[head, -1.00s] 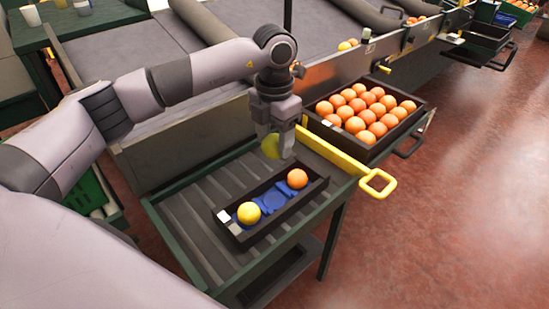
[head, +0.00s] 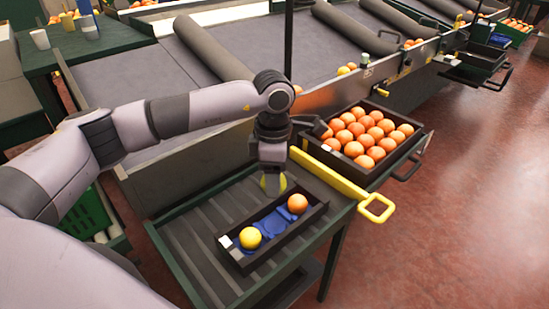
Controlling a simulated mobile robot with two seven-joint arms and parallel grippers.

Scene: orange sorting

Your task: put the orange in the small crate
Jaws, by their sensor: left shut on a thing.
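My left gripper (head: 272,188) is shut on a yellow-green round fruit (head: 270,185), mostly hidden by the fingers. It is above the far side of the small crate (head: 254,263), a long dark box on the ribbed table. In the crate, a yellow fruit (head: 250,238) sits at the left end and an orange (head: 297,204) at the right end. Blue cup-like liner pieces (head: 272,224) show between them, with no fruit on that middle part. My right gripper is not in view.
A larger dark crate (head: 357,178) full of oranges stands behind right. A yellow bar with a loop handle (head: 377,208) runs along the table's right side. The ribbed table (head: 190,235) is clear left of the small crate. A grey conveyor (head: 140,75) lies behind.

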